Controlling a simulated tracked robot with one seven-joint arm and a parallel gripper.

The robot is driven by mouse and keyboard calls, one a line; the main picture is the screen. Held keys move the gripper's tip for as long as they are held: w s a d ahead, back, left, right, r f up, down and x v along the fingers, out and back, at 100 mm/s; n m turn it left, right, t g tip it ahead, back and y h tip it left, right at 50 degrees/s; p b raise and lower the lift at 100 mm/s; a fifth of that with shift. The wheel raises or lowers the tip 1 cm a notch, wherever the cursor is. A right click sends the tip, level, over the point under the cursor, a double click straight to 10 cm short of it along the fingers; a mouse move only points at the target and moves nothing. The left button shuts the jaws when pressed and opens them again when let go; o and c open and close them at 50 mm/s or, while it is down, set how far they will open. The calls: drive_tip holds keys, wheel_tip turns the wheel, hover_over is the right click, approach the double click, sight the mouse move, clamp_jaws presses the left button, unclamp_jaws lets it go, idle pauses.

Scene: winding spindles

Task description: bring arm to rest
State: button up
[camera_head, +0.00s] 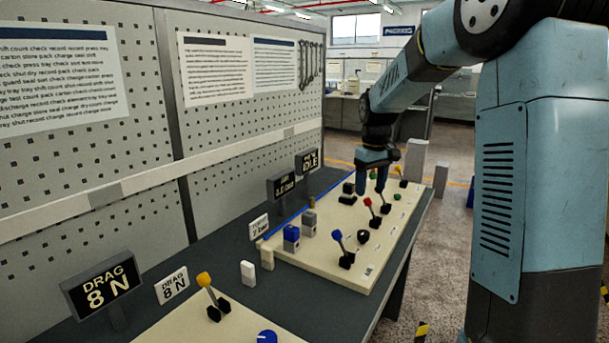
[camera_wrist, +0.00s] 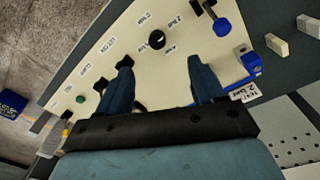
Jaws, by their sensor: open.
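My arm (camera_head: 400,85) reaches out over the cream control board (camera_head: 330,268) on the bench, bent downward at the wrist. My gripper (camera_head: 371,186) points down above the board, near the red-knobbed lever (camera_head: 368,202). In the wrist view my gripper (camera_wrist: 159,66) has its two blue fingers spread, with nothing held between them. A round black knob (camera_wrist: 157,39) shows beyond the fingertips on the board. I cannot tell whether the fingers touch anything on the board.
A yellow-knobbed lever (camera_head: 204,280) is on another board in front. Dark signs (camera_head: 281,186) line the back beside the pegboard wall (camera_head: 130,190). Grey floor (camera_head: 440,230) lies right of the bench.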

drive_tip(key=s+r+m+t, duration=0.1)
drive_tip(key=s+r, duration=0.3)
drive_tip(key=s, duration=0.5)
drive_tip(key=s+r+m+t, duration=0.2)
drive_tip(key=s+r, duration=0.2)
drive_tip(key=s, duration=0.5)
drive_tip(key=s+f+m+t, duration=0.1)
drive_tip(key=s+m+t, duration=0.1)
drive_tip(key=s, duration=1.3)
drive_tip(key=shift+s+f, duration=0.15)
drive_tip(key=shift+s, duration=0.1)
drive_tip(key=shift+c, duration=0.5)
